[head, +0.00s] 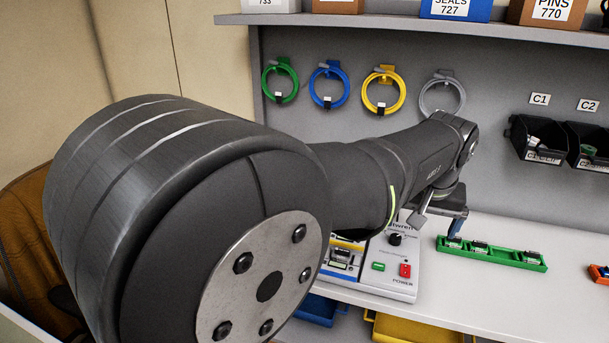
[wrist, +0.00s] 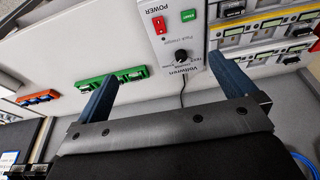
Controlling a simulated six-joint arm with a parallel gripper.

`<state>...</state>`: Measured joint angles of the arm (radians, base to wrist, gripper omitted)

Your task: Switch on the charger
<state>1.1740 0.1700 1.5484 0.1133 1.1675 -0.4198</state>
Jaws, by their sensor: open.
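The charger (head: 372,284) is a pale box on the bench, partly hidden by my arm in the head view. Its panel also shows in the wrist view (wrist: 168,42). It has a red power switch (head: 405,270), a green rectangle (head: 378,266) and a black knob (head: 396,239). The wrist view shows the red switch (wrist: 159,25) by the word POWER; I cannot tell which way it is set. My gripper (wrist: 162,69) is open and empty, its two blue fingers spread apart. In the head view it (head: 455,215) is above the bench, behind and right of the charger.
A green rack (head: 492,254) with several small modules lies right of the charger. An orange rack (head: 602,275) is at the far right. Coiled cables (head: 384,90) and black bins (head: 541,137) hang on the back panel. Bare bench (head: 520,290) lies before the green rack.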

